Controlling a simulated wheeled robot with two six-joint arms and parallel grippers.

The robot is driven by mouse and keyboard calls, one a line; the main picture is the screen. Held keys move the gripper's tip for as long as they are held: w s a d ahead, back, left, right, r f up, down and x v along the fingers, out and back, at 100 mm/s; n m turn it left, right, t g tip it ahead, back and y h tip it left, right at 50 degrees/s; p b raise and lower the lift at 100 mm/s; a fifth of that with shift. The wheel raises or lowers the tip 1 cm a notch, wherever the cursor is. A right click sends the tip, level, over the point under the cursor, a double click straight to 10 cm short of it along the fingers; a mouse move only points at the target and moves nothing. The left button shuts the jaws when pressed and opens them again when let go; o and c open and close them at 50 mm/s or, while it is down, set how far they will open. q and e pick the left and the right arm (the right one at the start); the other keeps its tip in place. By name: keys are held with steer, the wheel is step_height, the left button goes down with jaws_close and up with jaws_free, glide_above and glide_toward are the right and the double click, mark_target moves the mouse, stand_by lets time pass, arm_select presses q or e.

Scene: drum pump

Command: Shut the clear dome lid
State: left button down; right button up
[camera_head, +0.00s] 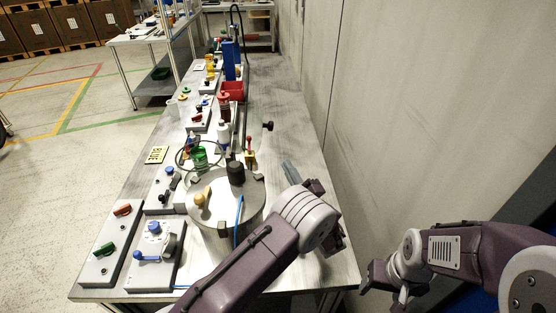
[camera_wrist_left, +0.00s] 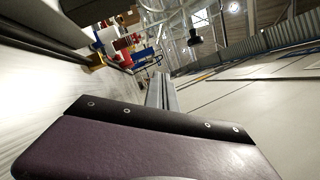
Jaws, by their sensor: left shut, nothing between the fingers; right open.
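The clear dome lid is hard to make out. A black knob on a short stem (camera_head: 268,126) sticks out to the right above the bench, and I take it for the lid's knob. In the left wrist view a black knob (camera_wrist_left: 195,41) hangs below faint clear curved outlines that look like the dome, tilted up. My left gripper (camera_head: 288,167) is shut and empty, right of the round drum top and nearer than the knob. Its fingers point toward the knob's side in the left wrist view (camera_wrist_left: 161,88). My right gripper (camera_head: 378,286) is open, off the bench's right edge.
A drum with a round grey top (camera_head: 240,197) carries a black cylinder (camera_head: 235,173) and a tan knob. Switch boxes (camera_head: 108,248) line the bench's left side. A red bin (camera_head: 233,91) stands farther back. A wall (camera_head: 400,100) runs along the right; the bench strip beside it is mostly clear.

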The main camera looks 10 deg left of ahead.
arm_select(q)
steer(key=w+a+r+p, duration=0.3)
steer(key=w+a+r, duration=0.1)
steer(key=a, duration=0.4)
steer(key=shift+w+r, duration=0.15)
steer(key=shift+w, duration=0.3)
steer(key=shift+r, duration=0.1)
steer(key=r+n, duration=0.1)
steer(key=a+r+n+g+b, duration=0.1)
steer(key=r+n, duration=0.1)
steer(key=shift+s+a+n+g, duration=0.15)
steer(key=shift+s+n+g, duration=0.05)
steer(key=shift+n+g, duration=0.1)
